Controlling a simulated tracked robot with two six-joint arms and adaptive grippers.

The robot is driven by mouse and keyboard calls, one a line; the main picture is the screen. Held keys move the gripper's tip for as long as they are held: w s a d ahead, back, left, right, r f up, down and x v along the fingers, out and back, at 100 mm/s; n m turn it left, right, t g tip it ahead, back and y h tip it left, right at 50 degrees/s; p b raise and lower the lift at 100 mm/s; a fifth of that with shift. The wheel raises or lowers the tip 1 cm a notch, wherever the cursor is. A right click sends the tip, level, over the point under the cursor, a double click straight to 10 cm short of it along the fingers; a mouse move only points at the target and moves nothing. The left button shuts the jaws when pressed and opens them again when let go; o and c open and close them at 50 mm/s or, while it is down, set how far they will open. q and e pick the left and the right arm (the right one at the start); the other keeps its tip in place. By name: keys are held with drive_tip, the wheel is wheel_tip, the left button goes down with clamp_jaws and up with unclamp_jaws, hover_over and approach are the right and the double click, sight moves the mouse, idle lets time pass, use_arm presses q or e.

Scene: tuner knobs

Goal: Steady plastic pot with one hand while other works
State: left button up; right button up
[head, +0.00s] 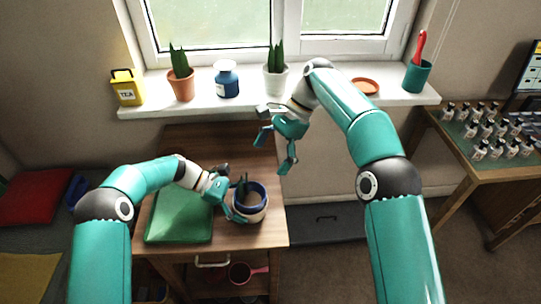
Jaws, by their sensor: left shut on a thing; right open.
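A pot with a blue upper part and a pale lower part (252,214) stands on the wooden table near its front right corner. Something dark and upright shows inside its rim. I cannot tell whether it is one pot or one set in another. My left gripper (231,201) is shut on the pot's left side. The fingers hide part of that side. My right gripper (275,151) is open and empty, above and behind the pot, near the table's right edge.
A green tray (180,232) lies left of the pot on the wooden table (205,140). The windowsill (200,108) holds a yellow tin (126,88), a terracotta pot (181,87), a blue jar (227,84), a white pot (275,81), an orange saucer (366,86) and a teal cup (417,77).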

use_arm(q)
drive_tip(key=o, duration=0.5)
drive_tip(key=shift+a, duration=0.1)
